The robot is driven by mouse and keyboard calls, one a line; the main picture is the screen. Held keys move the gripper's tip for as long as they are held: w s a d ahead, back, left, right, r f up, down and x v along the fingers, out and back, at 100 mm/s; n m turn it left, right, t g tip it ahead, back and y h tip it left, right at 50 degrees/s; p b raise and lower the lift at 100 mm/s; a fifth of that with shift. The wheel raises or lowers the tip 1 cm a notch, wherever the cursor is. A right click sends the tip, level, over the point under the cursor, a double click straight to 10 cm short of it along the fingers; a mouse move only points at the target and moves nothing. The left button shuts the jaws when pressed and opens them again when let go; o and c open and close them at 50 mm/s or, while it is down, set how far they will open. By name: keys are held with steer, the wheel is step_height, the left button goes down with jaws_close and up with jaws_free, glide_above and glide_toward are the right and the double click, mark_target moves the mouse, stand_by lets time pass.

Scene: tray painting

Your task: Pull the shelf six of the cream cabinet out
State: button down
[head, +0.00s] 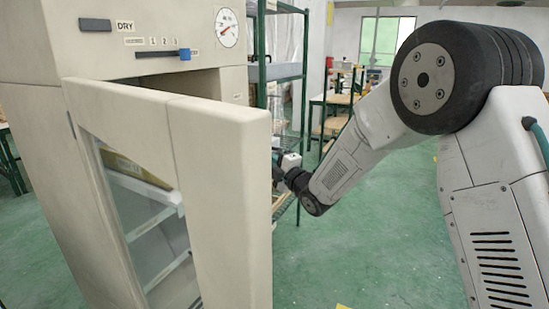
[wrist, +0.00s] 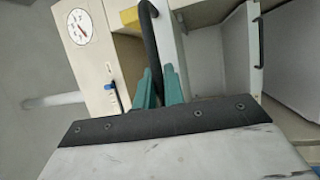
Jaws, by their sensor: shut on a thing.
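The cream cabinet (head: 165,68) stands at the left in the head view. Its door (head: 225,170) is open toward the camera. Through its window several pale shelves (head: 150,225) show inside; I cannot tell which is shelf six. In the head view my gripper lies at the door's right edge, mostly hidden behind it. In the wrist view my gripper (wrist: 160,90) has its teal fingers shut on a black curved handle (wrist: 151,40), which looks like the door handle. The cabinet's panel (wrist: 100,62) shows to the left of the fingers.
The cabinet's panel carries a dial (head: 227,28) and a blue slider knob (head: 185,54). A green-framed rack (head: 285,72) stands just behind the cabinet's right side. Green floor (head: 375,250) is open to the right of the door. Tables and stools are farther back.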

steer(key=c, duration=1.5)
jaws_free()
steer(key=v, duration=0.7)
steer(key=shift+s+d+f, duration=0.1)
steer(key=shift+s+d, duration=0.15)
steer(key=shift+s, duration=0.05)
